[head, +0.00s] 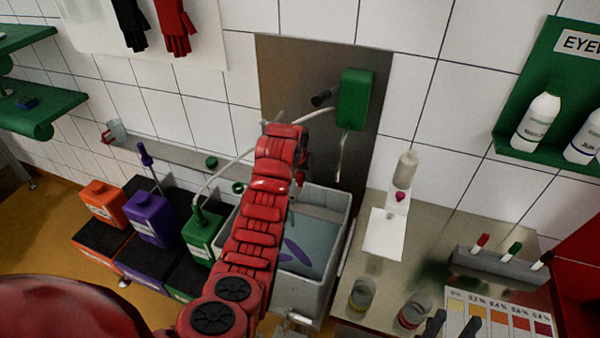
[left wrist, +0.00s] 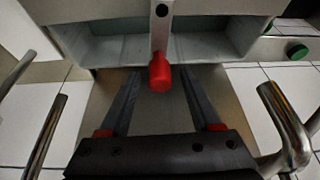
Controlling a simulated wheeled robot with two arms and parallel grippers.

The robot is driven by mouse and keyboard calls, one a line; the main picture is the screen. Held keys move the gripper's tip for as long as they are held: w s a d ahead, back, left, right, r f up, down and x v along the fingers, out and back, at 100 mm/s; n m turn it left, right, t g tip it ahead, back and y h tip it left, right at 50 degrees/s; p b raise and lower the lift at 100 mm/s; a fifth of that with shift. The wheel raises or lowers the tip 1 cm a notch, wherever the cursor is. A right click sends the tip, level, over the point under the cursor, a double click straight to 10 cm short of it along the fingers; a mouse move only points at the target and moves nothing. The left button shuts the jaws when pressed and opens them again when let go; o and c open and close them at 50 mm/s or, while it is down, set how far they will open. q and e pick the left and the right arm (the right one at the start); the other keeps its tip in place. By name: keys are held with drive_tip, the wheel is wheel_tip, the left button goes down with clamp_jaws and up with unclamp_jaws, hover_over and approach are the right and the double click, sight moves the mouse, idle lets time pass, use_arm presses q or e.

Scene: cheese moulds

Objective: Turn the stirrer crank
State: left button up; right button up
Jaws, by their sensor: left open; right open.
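In the left wrist view, the stirrer crank shows as a pale bar (left wrist: 160,32) with a red knob (left wrist: 160,74) on its end. My left gripper (left wrist: 161,80) is open, with one dark finger on each side of the knob in the picture. I cannot tell whether the knob lies fully between the fingers in depth. In the head view, my red left arm covers the gripper and most of the crank. My right gripper (head: 454,325) is open and empty at the bottom edge, over the counter.
A grey basin (head: 345,225) with bluish contents stands behind my left arm. A green box (head: 356,98) with hoses hangs on the steel panel (head: 283,70). Orange (head: 104,203), purple (head: 149,218) and green (head: 201,235) canisters stand left. Jars and papers crowd the right counter (head: 440,228).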

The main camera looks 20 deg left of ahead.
use_arm(q)
drive_tip(key=shift+w+f, duration=0.1)
drive_tip(key=shift+f, duration=0.15)
clamp_jaws()
idle(1.4)
